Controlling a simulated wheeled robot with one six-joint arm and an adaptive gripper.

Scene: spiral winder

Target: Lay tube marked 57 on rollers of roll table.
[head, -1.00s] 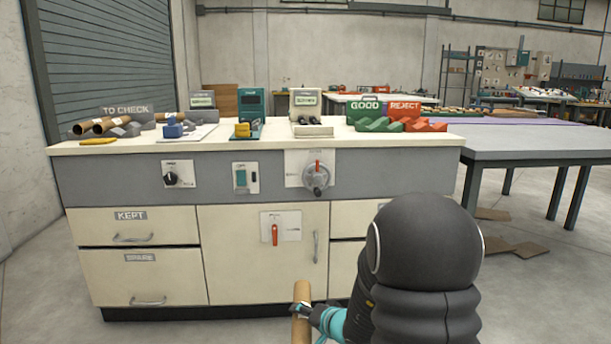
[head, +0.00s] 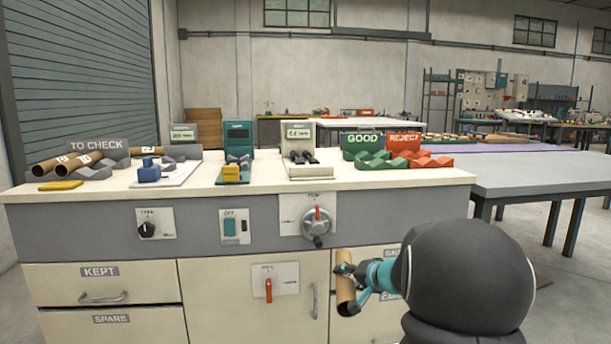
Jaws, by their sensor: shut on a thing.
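My gripper (head: 350,272) is shut on a brown cardboard tube (head: 345,292), held roughly upright in front of the bench, below its top. No mark can be read on this tube. A small stand with a display and dark paired rollers (head: 303,157) is on the bench top, left of the green GOOD rack; it looks like the roll table. No tube lies on its rollers. Two more cardboard tubes (head: 58,163) lie on the grey TO CHECK rack (head: 120,158); their white labels are too small to read surely.
The cream bench top (head: 265,184) also holds a yellow block (head: 60,185), a blue device (head: 150,172), a teal gauge (head: 238,140) and the red REJECT rack (head: 424,160).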

